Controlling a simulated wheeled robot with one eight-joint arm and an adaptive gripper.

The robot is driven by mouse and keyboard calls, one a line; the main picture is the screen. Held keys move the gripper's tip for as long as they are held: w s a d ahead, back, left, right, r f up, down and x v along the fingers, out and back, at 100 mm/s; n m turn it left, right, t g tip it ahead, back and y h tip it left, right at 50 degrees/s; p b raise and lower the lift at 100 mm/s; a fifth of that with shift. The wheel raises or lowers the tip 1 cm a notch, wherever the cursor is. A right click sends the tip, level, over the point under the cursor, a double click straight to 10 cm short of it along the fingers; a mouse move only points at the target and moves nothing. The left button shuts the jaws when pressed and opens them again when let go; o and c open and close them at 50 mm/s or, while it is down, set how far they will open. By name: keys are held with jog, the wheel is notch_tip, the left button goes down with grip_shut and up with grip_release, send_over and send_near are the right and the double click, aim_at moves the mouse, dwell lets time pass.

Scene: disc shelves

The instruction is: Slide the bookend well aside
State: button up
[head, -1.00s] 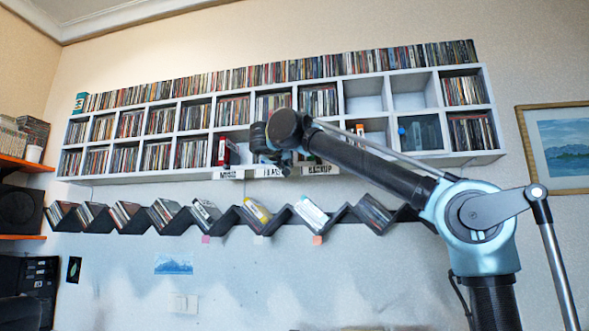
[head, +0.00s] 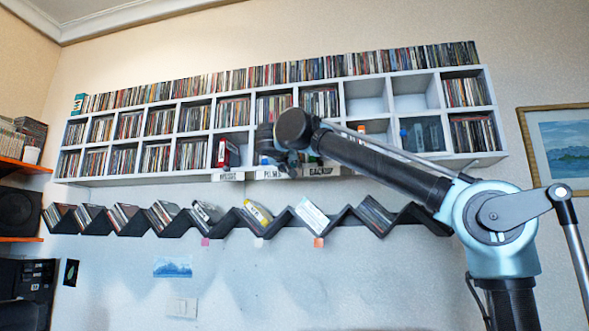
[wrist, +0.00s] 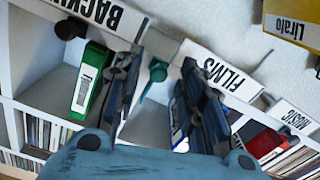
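My gripper (head: 280,158) is at the lower row of the white wall shelf, by the FILMS label. In the wrist view my gripper (wrist: 160,62) has its two dark fingers apart. A teal piece with a round knob and thin stem (wrist: 155,72) shows between them; it looks like the bookend, but I cannot be sure. A blue case (wrist: 180,115) stands close by the right finger and is partly hidden by it. No contact with the teal piece is visible. In the head view my arm hides this compartment.
A green case (wrist: 90,80) and a dark knob (wrist: 70,28) are in the BACKUP compartment. A red case (wrist: 264,142) is by the MUSIC label (wrist: 291,116). The FILMS label (wrist: 220,75) sits on the shelf edge. A zigzag rack (head: 285,222) of cases hangs below.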

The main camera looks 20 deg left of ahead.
jog(key=s+d, duration=0.1)
jog(key=s, duration=1)
jog(key=shift+s, duration=0.4)
